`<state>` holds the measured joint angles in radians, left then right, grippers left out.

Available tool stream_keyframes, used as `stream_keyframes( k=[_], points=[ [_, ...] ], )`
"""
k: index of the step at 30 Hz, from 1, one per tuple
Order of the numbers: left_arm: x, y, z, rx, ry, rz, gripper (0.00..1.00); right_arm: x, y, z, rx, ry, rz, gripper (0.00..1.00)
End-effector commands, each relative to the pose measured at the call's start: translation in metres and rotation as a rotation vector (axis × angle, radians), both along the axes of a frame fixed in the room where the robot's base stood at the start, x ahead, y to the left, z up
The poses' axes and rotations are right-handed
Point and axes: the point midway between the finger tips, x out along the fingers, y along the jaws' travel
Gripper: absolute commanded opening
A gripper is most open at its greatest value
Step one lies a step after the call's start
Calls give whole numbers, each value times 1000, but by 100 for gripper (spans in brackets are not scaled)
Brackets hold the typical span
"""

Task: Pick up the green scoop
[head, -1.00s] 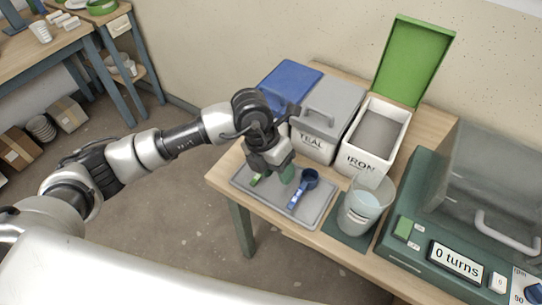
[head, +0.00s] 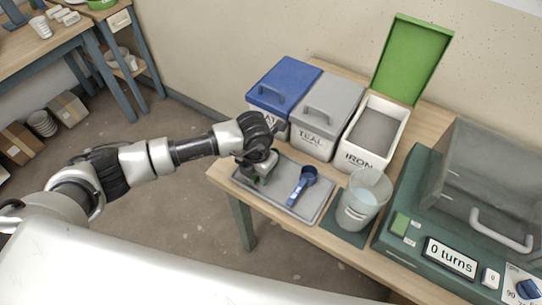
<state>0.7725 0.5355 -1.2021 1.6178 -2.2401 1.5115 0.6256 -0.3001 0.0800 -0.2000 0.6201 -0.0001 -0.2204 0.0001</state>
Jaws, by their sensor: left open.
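My left gripper (head: 256,172) points down over the left end of the grey tray (head: 306,216). It is open. The green scoop is almost wholly hidden by the gripper; only a little green (head: 262,181) shows at the fingers, and I cannot tell whether they touch it. A blue scoop (head: 302,186) lies on the tray to the right of the gripper, apart from it. My right gripper is not in view.
Behind the tray stand a bucket with a blue lid (head: 284,84), a grey-lidded TEAL bucket (head: 333,110) and an open IRON bucket (head: 358,152) with its green lid (head: 412,60) raised. A clear cup (head: 362,200) and a green machine (head: 400,240) stand to the right.

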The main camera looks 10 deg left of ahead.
Motion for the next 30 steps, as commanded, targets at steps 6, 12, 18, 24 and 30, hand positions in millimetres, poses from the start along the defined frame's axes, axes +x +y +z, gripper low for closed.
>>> stream_keyframes(
  k=[6,12,18,24,30],
  points=[
    [0,0,-11,0,-1,-1,47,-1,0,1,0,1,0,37],
    [0,0,-10,0,-1,-1,36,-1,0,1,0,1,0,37],
    [0,0,-10,0,-1,-1,5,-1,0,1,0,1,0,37],
    [0,0,-10,-1,-2,-1,0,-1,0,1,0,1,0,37],
    [0,0,-7,-2,-2,-1,0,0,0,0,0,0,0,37]
  ],
)
